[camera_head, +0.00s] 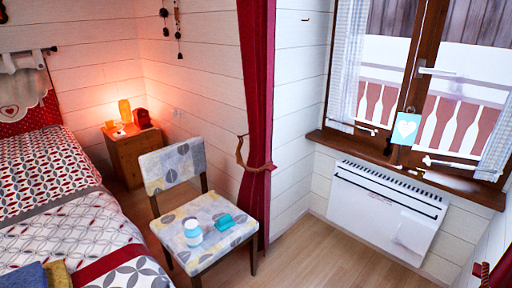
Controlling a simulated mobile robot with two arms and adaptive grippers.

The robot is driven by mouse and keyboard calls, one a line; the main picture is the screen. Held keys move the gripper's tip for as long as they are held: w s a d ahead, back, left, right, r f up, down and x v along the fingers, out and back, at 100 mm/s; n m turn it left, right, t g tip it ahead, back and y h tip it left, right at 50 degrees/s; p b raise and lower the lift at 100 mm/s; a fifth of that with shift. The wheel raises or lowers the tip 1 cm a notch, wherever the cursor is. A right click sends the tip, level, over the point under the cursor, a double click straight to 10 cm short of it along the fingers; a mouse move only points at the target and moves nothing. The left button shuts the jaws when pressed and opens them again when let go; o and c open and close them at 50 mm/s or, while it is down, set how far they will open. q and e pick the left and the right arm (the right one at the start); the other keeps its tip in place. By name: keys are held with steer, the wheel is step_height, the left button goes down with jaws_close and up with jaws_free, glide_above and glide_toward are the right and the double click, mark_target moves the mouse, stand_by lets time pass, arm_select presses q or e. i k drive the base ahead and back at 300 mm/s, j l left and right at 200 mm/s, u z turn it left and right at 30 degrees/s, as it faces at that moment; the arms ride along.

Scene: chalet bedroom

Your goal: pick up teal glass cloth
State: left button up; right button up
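A small teal folded cloth (224,222) lies on the right part of the chair's patterned seat. A white and light-blue round container (193,231) stands to its left on the same seat, a little apart. The chair (213,255) has a padded back with grey, yellow and white shapes and stands between the bed and the radiator. Neither of my grippers shows in the head view.
The bed (62,215) fills the left side, with a dark blue cloth (24,277) and a yellow one (57,274) at its near edge. A wooden nightstand (128,158) stands behind the chair. A red curtain (257,100) hangs behind it. Wood floor (310,262) is clear to the right.

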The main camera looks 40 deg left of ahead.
mark_target(225, 222)
steer(key=u, duration=1.9)
